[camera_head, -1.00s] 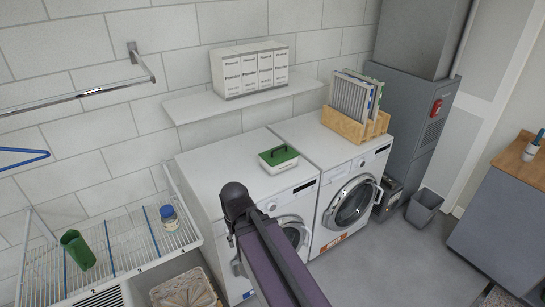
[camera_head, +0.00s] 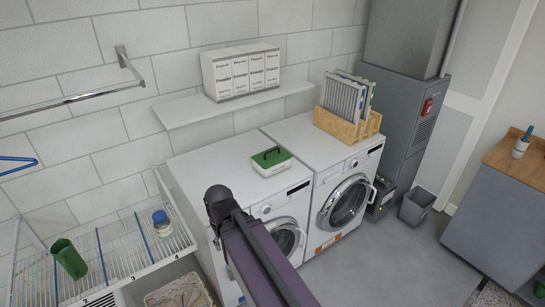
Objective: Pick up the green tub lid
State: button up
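The green tub lid (camera_head: 271,157) sits on a small white tub (camera_head: 273,169) on top of the left washing machine. It has a dark handle across its top. My arm reaches up from the bottom of the head view, in front of the left machine. Its dark far end (camera_head: 221,203) is left of and nearer than the tub, apart from it. My gripper's fingers cannot be made out, so I cannot see whether it is open or shut.
Two washing machines (camera_head: 204,174) stand side by side. A wooden rack (camera_head: 337,124) with filters is on the right one. A wall shelf (camera_head: 190,111) with boxes (camera_head: 240,73) hangs above. A wire rack (camera_head: 128,246) holds a green cup (camera_head: 70,259) and a jar (camera_head: 162,222).

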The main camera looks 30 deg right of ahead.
aim_at(268, 158)
jog(key=i, duration=0.95)
